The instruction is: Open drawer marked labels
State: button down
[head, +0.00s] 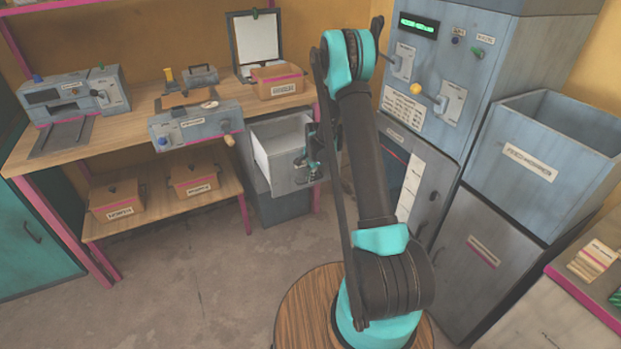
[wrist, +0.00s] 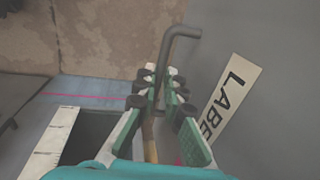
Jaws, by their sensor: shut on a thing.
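The labels drawer (head: 286,183) sticks out from under the right end of the wooden workbench, its pale inside showing from above. In the wrist view its grey front (wrist: 275,120) fills the right side, with a tag (wrist: 232,95) of which "LABE" can be read. My gripper (head: 313,160) is at the drawer's front. In the wrist view my gripper (wrist: 168,85) is shut on the dark bent handle (wrist: 180,48), whose free end shows beyond the fingers. Part of the handle is hidden between the fingers.
The workbench (head: 135,122) carries a label machine (head: 75,97) and a cardboard box (head: 277,80). Two lidded boxes stand on its lower shelf (head: 160,213). The tall grey press cabinet (head: 440,80) and an open-topped bin (head: 545,155) stand right of my arm. The floor at front left is clear.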

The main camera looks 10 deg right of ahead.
jog(key=shift+s, duration=0.15)
jog(key=c, duration=1.9)
grip_release()
jog(key=r, duration=0.4)
jog(key=s+r, duration=0.1)
jog(key=r, duration=0.3)
jog(key=s+r, duration=0.1)
jog(key=r, duration=0.2)
jog(key=shift+d+r, duration=0.4)
